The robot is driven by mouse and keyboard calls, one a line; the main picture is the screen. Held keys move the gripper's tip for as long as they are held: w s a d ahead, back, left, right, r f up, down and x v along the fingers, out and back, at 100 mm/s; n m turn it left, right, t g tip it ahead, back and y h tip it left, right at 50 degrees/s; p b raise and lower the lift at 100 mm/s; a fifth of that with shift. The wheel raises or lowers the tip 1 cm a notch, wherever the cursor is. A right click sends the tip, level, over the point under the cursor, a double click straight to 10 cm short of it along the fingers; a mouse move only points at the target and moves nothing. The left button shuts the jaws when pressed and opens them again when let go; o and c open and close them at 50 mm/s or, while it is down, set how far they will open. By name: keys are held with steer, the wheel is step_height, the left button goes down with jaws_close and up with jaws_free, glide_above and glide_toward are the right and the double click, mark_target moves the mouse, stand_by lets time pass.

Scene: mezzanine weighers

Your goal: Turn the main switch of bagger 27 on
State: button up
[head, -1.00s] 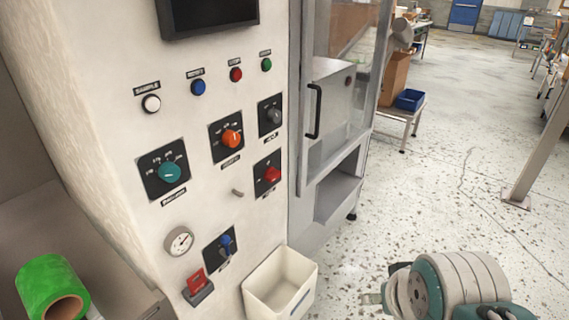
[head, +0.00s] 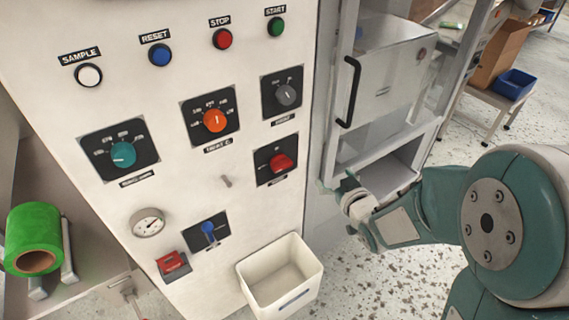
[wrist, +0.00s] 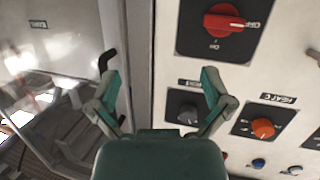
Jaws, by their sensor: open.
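The red rotary switch (head: 281,163) sits on a black plate at the right of the white panel, below a grey knob. It also shows at the top of the wrist view (wrist: 223,18), upside down. There its white mark points to the side lettered OFF, and a second position mark lies below the knob. The caption under the switch is too small to read. My gripper (head: 352,186) is in front of the machine's right edge, right of the red switch and apart from it. In the wrist view my gripper (wrist: 161,82) has its fingers spread, with nothing between them.
Other controls are close by: a grey knob (head: 289,94), an orange knob (head: 215,120), a teal knob (head: 123,154), a blue lever (head: 208,229) and a small peg (head: 226,181). A black door handle (head: 350,92) stands out at right. A white bin (head: 281,283) is below.

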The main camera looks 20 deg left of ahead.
mark_target(284, 169)
steer(key=s+a+f+n+g+y, duration=0.1)
steer(key=s+a+f+n+y, duration=0.1)
steer(key=s+a+f+y, duration=0.25)
steer(key=shift+y, duration=0.25)
steer(key=x, duration=1.1)
steer(key=shift+w+a+r, duration=0.2)
steer(key=shift+r, duration=0.15)
steer(key=shift+w+a, duration=0.4)
steer(key=shift+w, duration=0.1)
steer(key=shift+d, duration=0.1)
steer(key=c, duration=0.9)
